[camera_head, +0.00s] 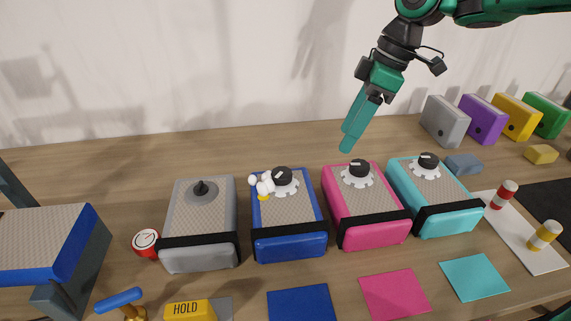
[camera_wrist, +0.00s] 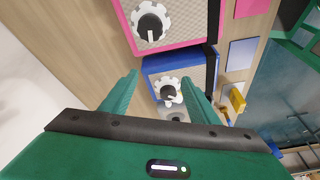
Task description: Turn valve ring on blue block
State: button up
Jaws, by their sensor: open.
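The blue block (camera_head: 290,248) stands on the table between a grey block and a pink block. On its top towards the back is a white toothed valve ring (camera_head: 293,187) around a black knob (camera_head: 282,175). A small white piece with a yellow part (camera_head: 262,186) sits beside the ring on its left. My gripper (camera_head: 350,140) is open and empty, in the air behind the pink block and up to the right of the blue one. In the wrist view the blue block (camera_wrist: 165,65) and its ring (camera_wrist: 158,84) appear between my spread fingers, beyond the tips.
The pink block (camera_head: 375,230), teal block (camera_head: 448,218) and grey block (camera_head: 200,255) carry similar black knobs. Coloured mats lie in front. A red gauge (camera_head: 146,243) and yellow HOLD block (camera_head: 190,310) are at left. Upright binders (camera_head: 445,122) stand at back right.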

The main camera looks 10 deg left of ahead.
aim_at(282, 172)
jog(key=s+a+n+g, duration=0.1)
jog(key=a+n, duration=0.4)
jog(key=a, duration=0.4)
jog(key=shift+y, duration=0.3)
jog(key=x, duration=1)
jog(key=shift+s+a+r, duration=0.1)
jog(key=shift+s+a, duration=0.1)
jog(key=shift+a, duration=0.05)
jog(key=shift+c, duration=0.2)
jog(key=c, duration=1)
